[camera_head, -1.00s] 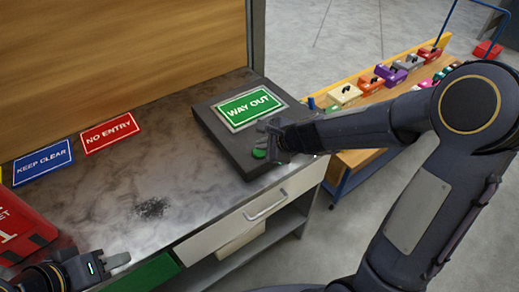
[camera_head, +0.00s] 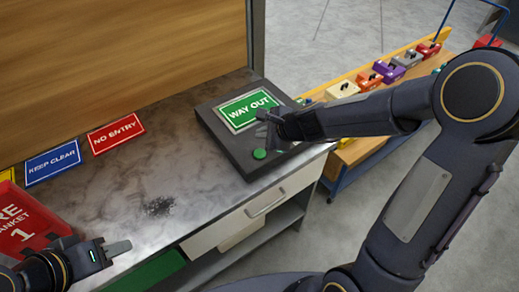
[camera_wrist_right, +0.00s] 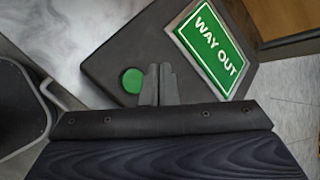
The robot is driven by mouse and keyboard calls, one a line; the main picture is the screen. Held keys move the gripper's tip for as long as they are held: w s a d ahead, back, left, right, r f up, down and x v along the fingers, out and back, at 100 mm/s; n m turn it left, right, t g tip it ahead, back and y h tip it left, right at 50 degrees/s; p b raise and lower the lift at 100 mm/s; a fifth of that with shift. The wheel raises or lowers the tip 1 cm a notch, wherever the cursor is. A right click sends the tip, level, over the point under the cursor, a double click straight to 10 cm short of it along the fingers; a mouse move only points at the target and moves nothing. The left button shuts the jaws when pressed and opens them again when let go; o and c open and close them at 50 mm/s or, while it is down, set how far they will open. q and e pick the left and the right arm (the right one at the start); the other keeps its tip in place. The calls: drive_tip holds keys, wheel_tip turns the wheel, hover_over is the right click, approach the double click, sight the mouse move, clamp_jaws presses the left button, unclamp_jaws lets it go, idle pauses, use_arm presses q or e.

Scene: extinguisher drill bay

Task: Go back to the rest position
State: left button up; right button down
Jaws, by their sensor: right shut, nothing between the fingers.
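My right gripper (camera_head: 270,122) is shut and empty. It is over the right side of the dark box with the green WAY OUT sign (camera_head: 247,110). In the right wrist view its closed fingers (camera_wrist_right: 160,84) show beside the round green button (camera_wrist_right: 132,81), and the sign (camera_wrist_right: 210,42) is at the upper right. In the head view the button (camera_head: 259,154) is uncovered, in front of the gripper. My left gripper (camera_head: 122,248) is at the lower left, over the counter's front edge; I cannot make out a gap between its fingers.
The counter (camera_head: 185,165) carries a NO ENTRY sign (camera_head: 116,133), a KEEP CLEAR sign (camera_head: 53,162) and a red case marked 1 (camera_head: 25,222). A drawer handle (camera_head: 266,205) is below the edge. A trolley with several coloured blocks (camera_head: 368,82) stands behind my right arm.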

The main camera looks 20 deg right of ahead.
idle(0.3)
drive_tip(key=s+r+n+y, duration=0.2)
drive_tip(key=s+r+n, duration=0.8)
drive_tip(key=s, duration=0.3)
drive_tip(key=s+d+f+n+g+h, duration=0.1)
drive_tip(key=s+d+n, duration=0.1)
drive_tip(key=s+n, duration=0.2)
drive_tip(key=s+d+f+n+g+h, duration=0.1)
drive_tip(key=s+n, duration=0.4)
drive_tip(key=s, duration=0.5)
drive_tip(key=shift+d+f+h, duration=0.5)
drive_tip(key=shift+d, duration=0.55)
